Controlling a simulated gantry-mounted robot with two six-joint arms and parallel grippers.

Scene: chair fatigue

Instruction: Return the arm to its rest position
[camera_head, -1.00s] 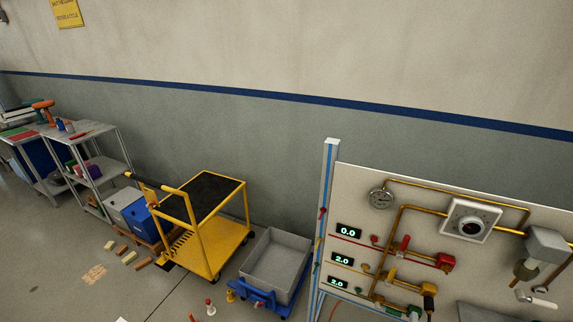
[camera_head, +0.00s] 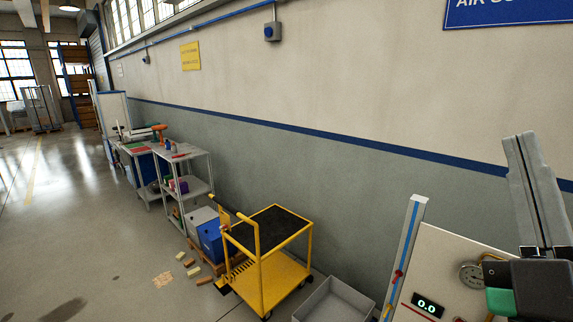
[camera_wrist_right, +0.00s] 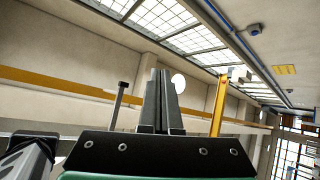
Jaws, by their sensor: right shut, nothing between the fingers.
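My right gripper (camera_head: 521,140) stands at the right edge of the head view, its grey fingers pointing up and pressed together with nothing between them. It is raised in front of the wall, above the white gauge panel (camera_head: 440,252). In the right wrist view its closed fingers (camera_wrist_right: 161,75) point up toward the windows and touch no object. My left gripper is in neither view.
A yellow cart (camera_head: 285,274) stands left of the panel, with a grey bin (camera_head: 338,303) between them. Grey shelves (camera_head: 196,187), a blue box (camera_head: 211,240) and loose blocks (camera_head: 194,271) lie further left. The floor at far left is open.

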